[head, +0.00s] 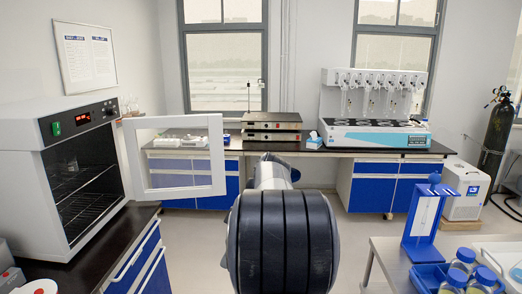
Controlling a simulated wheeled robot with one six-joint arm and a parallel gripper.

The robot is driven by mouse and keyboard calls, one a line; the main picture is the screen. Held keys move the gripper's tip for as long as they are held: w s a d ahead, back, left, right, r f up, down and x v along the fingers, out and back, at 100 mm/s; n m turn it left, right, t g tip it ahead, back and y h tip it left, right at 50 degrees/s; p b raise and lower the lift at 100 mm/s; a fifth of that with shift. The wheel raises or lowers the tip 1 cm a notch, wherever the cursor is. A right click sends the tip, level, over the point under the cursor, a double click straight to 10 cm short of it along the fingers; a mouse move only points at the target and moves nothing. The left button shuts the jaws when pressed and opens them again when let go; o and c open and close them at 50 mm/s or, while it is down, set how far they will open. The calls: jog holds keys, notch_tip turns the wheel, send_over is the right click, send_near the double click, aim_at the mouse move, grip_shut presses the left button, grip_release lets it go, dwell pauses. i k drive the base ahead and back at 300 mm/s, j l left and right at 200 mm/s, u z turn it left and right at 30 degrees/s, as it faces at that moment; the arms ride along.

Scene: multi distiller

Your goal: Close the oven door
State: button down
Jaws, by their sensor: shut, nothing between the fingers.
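The oven (60,128) is a white and black cabinet on the left bench, with a lit red display and a green switch on its top panel. Its door (207,150) is a white frame around a clear window. The door stands wide open, swung out to the right from the oven's right edge. Wire racks (85,195) show inside the dark chamber. My arm rises in the lower middle, to the right of the door and apart from it in the picture. My gripper is hidden or out of view.
The left bench (95,245) with blue drawers carries the oven. A back bench (345,148) holds stacked instruments (272,125) and a multi-position distiller (372,110). At right, a table (388,250) holds a blue stand (424,220) and bottles. Open floor lies between the benches.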

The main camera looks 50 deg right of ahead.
aim_at(170, 157)
jog(key=i+l+z, duration=0.3)
jog(key=z, duration=0.2)
jog(key=i+l+z, duration=0.5)
jog(key=i+z, duration=0.3)
jog(key=z, duration=0.2)
jog(key=i+l+u, duration=0.1)
jog(key=i+u, duration=0.25)
jog(key=i+l+u, duration=0.7)
jog(key=i, duration=0.15)
jog(key=j, duration=0.1)
